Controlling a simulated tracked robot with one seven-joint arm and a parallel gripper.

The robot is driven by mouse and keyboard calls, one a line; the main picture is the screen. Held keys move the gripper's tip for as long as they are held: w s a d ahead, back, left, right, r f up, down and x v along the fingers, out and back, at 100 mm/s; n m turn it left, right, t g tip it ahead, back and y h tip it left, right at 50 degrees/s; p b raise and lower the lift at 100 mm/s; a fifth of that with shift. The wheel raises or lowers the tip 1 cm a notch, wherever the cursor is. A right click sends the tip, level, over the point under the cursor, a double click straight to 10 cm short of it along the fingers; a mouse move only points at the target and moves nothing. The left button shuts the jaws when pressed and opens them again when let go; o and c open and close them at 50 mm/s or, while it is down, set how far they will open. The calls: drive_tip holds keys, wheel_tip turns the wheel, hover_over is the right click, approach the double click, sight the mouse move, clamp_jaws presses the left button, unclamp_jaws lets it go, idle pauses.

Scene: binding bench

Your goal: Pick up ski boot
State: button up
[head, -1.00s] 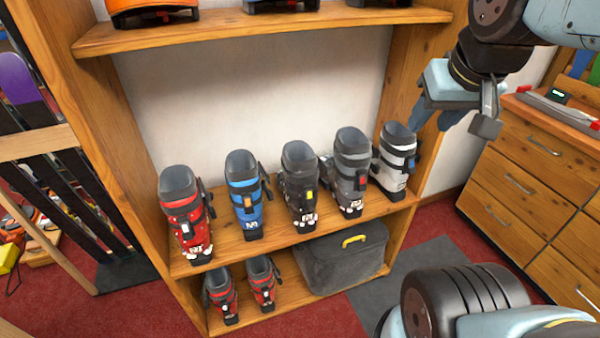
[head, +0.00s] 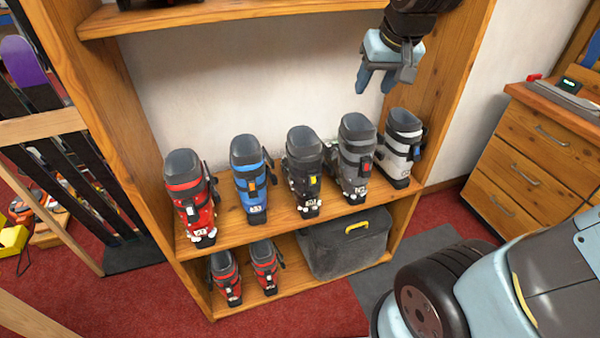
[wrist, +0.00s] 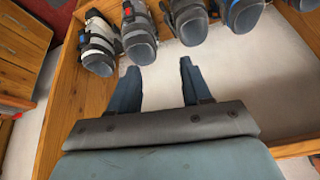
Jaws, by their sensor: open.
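Several ski boots stand upright in a row on the middle shelf in the head view: a red boot (head: 190,198), a blue boot (head: 250,182), a black boot (head: 304,172), a grey boot (head: 357,158) and a white boot (head: 401,150). My gripper (head: 374,88) is open and empty, above the grey and white boots and apart from them. In the wrist view, its two fingers (wrist: 158,85) point toward the row. The white boot (wrist: 98,45) and the grey boot (wrist: 138,32) show beyond the fingertips. A smaller red pair (head: 245,273) stands on the bottom shelf.
A grey case (head: 345,243) with a yellow handle sits on the bottom shelf. The upper shelf (head: 200,16) and the shelf's right side panel (head: 450,100) bound the space around my gripper. A wooden drawer cabinet (head: 530,165) stands at right. Skis (head: 75,190) stand at left.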

drive_tip(key=w+a+f, duration=0.6)
drive_tip(key=w+a, duration=0.2)
drive_tip(key=n, duration=0.2)
approach(288, 136)
drive_tip(key=x, duration=0.5)
drive_tip(key=shift+w+d, duration=0.15)
drive_tip(key=shift+w, duration=0.1)
drive_tip(key=shift+s+x, duration=0.15)
drive_tip(key=shift+x, duration=1.15)
drive_tip(key=shift+s+x, duration=0.15)
drive_tip(key=shift+x, duration=1.2)
drive_tip(key=shift+f, duration=0.1)
clamp_jaws()
